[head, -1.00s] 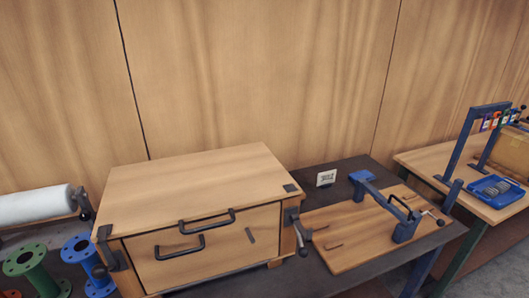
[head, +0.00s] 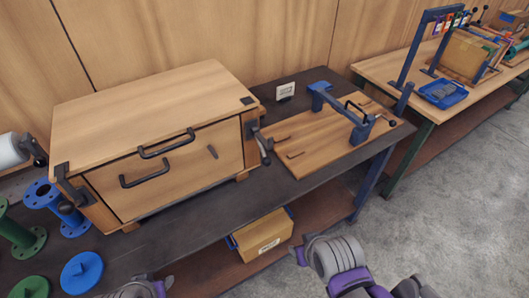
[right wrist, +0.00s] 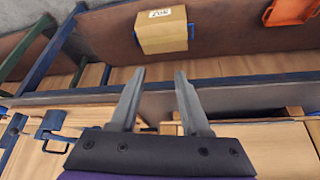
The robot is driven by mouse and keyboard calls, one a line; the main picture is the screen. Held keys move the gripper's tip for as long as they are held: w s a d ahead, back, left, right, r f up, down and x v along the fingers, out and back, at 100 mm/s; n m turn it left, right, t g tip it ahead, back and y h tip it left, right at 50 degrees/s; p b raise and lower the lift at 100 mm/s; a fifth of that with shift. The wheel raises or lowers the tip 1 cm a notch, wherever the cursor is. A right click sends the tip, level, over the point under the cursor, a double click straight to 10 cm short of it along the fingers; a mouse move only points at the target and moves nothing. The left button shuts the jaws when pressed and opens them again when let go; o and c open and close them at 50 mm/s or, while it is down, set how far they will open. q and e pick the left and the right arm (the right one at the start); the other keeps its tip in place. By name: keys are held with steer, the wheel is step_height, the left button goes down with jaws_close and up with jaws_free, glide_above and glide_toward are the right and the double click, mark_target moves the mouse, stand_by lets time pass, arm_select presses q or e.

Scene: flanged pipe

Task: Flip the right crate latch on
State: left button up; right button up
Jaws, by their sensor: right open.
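The wooden crate (head: 150,130) stands shut on the dark workbench, with two black handles on its front. Its right latch (head: 262,146) is a dark lever at the right front corner, hanging down and outward. The left latch (head: 68,188) is on the left front corner. In the right wrist view my right gripper (right wrist: 160,92) is open, with nothing between its fingers, and points toward the bench edge. It is apart from the latch. In the head view parts of my arms show at the bottom edge; my left gripper is not in view.
A wooden board with a blue clamp frame (head: 365,128) lies right of the crate. A cardboard box (head: 263,236) sits on the shelf below. Blue and green flanged pipes (head: 52,200) stand at the left. A second table with a blue tray (head: 442,93) is at the right.

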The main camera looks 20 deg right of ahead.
steer(key=shift+c, duration=1.2)
steer(key=shift+w+f+n, duration=0.15)
steer(key=shift+w+n, duration=0.1)
steer(key=shift+n, duration=0.05)
steer(key=shift+c, duration=1.1)
steer(key=w+n+h+b, duration=0.2)
steer(key=w+d+n+g+h+b, duration=0.1)
steer(key=w, duration=0.1)
steer(key=shift+f, duration=0.3)
jaws_close()
arm_select(q)
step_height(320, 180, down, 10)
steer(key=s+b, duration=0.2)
steer(key=b, duration=0.4)
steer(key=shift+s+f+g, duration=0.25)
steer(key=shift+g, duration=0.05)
arm_select(e)
steer(key=w+a+r+n+t+h, duration=0.3)
steer(key=w+a+r+h, duration=0.1)
steer(key=w+a, duration=0.4)
steer(key=w+a+r+n+t+h, duration=0.4)
steer(key=w+a, duration=0.3)
steer(key=w, duration=0.1)
steer(key=shift+w+a+r+n+h, duration=0.15)
steer(key=shift+a+r+n+h, duration=0.15)
steer(key=shift+a, duration=0.1)
